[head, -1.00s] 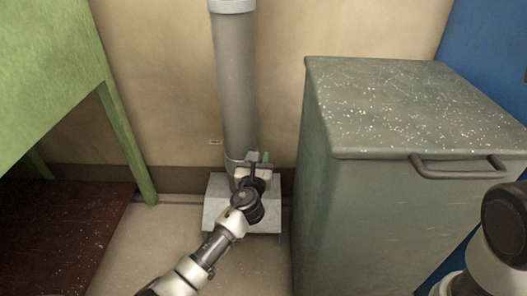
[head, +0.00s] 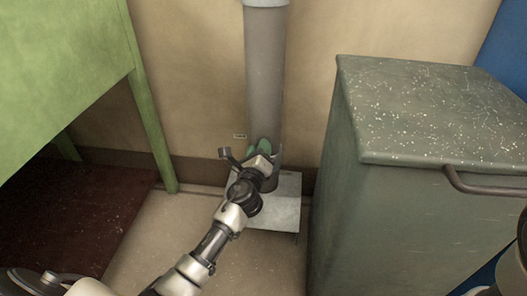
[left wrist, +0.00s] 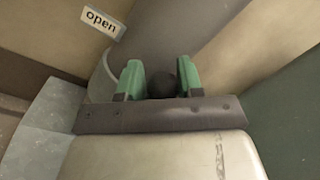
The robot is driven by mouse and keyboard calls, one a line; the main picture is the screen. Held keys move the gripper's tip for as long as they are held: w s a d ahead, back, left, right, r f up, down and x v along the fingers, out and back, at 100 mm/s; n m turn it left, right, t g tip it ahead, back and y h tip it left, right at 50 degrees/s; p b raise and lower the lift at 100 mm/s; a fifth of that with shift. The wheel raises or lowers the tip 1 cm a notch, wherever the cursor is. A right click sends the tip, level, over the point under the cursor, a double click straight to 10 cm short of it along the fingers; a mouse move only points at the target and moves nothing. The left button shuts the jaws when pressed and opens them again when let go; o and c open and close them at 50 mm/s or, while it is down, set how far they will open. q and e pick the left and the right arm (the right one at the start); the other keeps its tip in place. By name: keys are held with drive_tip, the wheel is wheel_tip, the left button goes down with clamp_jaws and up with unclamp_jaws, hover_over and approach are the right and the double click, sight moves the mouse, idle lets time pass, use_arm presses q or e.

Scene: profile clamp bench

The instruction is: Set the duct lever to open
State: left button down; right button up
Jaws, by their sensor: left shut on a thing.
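The duct (head: 265,70) is a grey vertical pipe against the wall, with its lower end behind my left gripper. A small plate (head: 239,136) is on the wall left of the pipe; in the left wrist view this plate (left wrist: 103,22) reads "open". My left gripper (head: 262,146) has green fingertips and is in front of the pipe's lower end, just right of the plate. In the left wrist view my left gripper (left wrist: 160,78) is shut on the lever's dark round knob (left wrist: 163,85). The rest of the lever is hidden. My right gripper is out of view.
A grey-green cabinet (head: 345,215) with a bar handle (head: 490,187) stands to the right. A green table (head: 60,80) with a leg (head: 153,140) is at the left. Floor is clear in front.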

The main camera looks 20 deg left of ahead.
use_arm(q)
drive_tip(key=shift+f, duration=0.3)
drive_tip(key=shift+d, duration=0.1)
drive_tip(key=c, duration=0.7)
unclamp_jaws()
drive_tip(key=shift+c, duration=0.2)
drive_tip(key=shift+o, duration=0.2)
drive_tip(key=shift+r, duration=0.1)
drive_tip(key=shift+s, duration=0.1)
